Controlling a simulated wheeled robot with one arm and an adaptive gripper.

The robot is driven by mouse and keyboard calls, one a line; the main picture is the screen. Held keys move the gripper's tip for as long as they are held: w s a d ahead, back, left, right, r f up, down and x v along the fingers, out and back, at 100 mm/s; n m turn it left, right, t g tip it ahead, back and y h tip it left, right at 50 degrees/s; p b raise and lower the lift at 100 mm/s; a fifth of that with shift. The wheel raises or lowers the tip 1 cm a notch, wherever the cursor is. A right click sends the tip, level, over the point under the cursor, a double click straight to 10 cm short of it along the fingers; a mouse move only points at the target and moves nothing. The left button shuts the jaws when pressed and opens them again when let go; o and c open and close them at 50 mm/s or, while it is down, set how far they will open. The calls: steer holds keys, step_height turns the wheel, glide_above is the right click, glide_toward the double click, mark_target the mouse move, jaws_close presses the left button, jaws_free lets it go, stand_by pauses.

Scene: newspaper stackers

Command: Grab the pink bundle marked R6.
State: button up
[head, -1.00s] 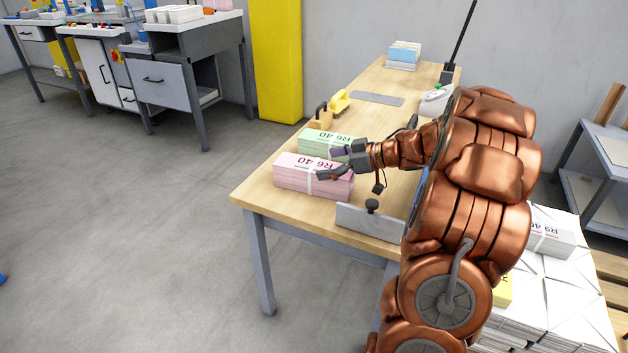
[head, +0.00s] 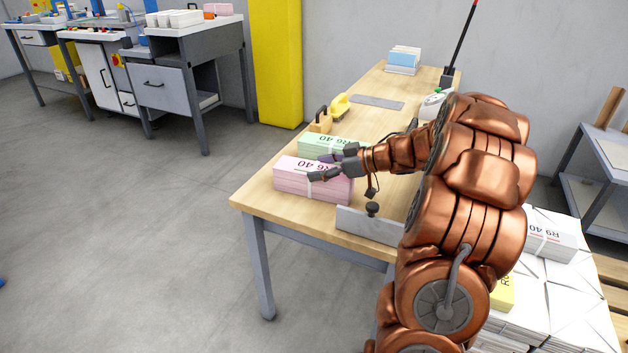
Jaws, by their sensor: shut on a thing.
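The pink bundle (head: 297,178) lies on the near left end of the wooden table in the head view. Its top label reads R6 40, and a white strap runs around it. My gripper (head: 319,167) is at the right part of the bundle and shut on it. One finger lies across the near side by the strap, the other toward the far side. The bundle rests on the table as far as I can see. A green bundle (head: 318,144), also marked R6 40, lies just behind it, partly covered by my gripper.
A metal plate with a black knob (head: 372,208) stands at the table's near edge, right of the bundle. Behind the green bundle are a wooden block (head: 320,122) and a yellow-handled brush (head: 340,104). White stacks with an R9 40 bundle (head: 549,240) stand at right.

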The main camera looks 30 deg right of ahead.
steer(key=c, duration=1)
steer(key=shift+o, duration=0.2)
steer(key=shift+r, duration=0.1)
